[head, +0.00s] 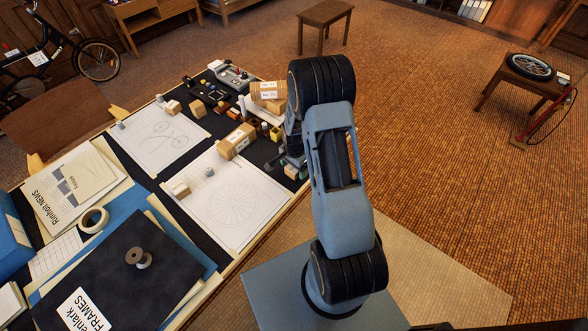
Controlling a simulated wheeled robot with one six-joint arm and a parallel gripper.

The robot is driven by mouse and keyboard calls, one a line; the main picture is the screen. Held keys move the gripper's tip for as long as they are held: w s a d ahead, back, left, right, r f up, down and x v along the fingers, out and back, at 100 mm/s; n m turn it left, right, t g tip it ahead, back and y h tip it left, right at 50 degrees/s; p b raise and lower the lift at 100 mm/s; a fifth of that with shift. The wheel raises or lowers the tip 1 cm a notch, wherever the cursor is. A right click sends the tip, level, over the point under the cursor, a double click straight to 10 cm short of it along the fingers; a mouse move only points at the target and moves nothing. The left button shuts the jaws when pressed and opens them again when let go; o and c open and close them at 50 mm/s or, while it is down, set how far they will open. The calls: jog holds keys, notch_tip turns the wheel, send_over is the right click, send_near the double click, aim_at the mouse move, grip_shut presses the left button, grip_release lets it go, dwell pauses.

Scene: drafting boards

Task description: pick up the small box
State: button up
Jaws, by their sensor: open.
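Several cardboard boxes stand on the drafting table, and I cannot tell which one is meant by the small box. A small box (180,189) with a pale label lies at the left edge of the wheel drawing. Two more small boxes (173,107) (197,109) stand near the bicycle drawing. A larger labelled box (237,141) stands at the top of the wheel drawing. My gripper (287,164) is open over the table's right edge, right of the larger box and partly hidden by my arm. A small brown block (291,172) shows close by it; whether they touch is unclear.
Stacked boxes (268,91) and small parts crowd the table's far right. A tape roll (94,219), a spool (138,258) and a dark folder (105,270) lie in front. The wheel drawing (228,205) is mostly clear. A stool (325,14) stands beyond.

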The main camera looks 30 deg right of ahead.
jog(key=shift+f, duration=0.15)
jog(key=shift+c, duration=0.4)
jog(key=c, duration=1)
jog(key=shift+o, duration=0.2)
